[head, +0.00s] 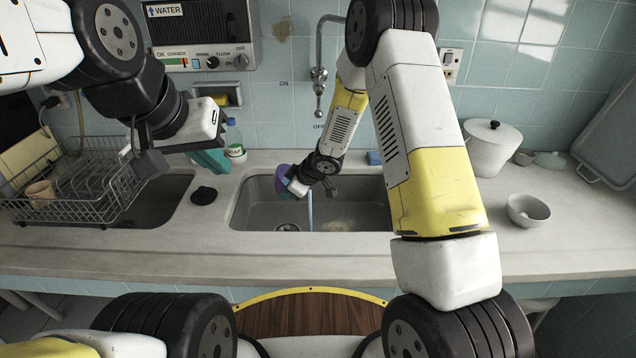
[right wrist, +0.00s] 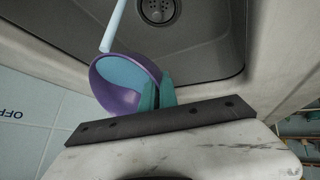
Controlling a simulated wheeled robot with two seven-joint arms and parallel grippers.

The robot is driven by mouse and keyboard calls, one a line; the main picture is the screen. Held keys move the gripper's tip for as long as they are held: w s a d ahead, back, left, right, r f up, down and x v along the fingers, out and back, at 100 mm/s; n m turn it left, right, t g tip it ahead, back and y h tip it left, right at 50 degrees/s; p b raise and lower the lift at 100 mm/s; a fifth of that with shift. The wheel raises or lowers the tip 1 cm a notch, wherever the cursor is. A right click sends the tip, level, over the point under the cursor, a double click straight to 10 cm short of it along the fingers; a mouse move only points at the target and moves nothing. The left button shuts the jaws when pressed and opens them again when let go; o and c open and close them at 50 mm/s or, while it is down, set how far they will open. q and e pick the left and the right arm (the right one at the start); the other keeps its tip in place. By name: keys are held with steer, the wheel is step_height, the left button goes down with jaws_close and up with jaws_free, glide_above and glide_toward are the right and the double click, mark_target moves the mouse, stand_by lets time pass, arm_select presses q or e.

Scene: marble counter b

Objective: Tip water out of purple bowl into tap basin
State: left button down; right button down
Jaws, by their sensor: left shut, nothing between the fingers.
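The purple bowl (head: 282,177) is tilted over the tap basin (head: 262,213), partly hidden by my right gripper in the head view. In the right wrist view, the bowl (right wrist: 113,99) has light blue water inside, and teal fingers of my right gripper (right wrist: 156,94) hold its rim. A thin light blue stream of water (head: 310,210) runs down into the basin; it also shows at the bowl's lip in the right wrist view (right wrist: 113,25). My left gripper (head: 213,161) is shut and empty, above the counter left of the basin.
A tap (head: 319,75) hangs behind the basin. A bottle (head: 235,140) stands behind my left gripper. A grey bowl (head: 528,210) and a white lidded pot (head: 492,148) stand at the right.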

steer(key=shift+d+r+m+t+y, duration=0.3)
steer(key=shift+d+r+y, duration=0.45)
steer(key=shift+y, duration=0.55)
stand_by(1.0)
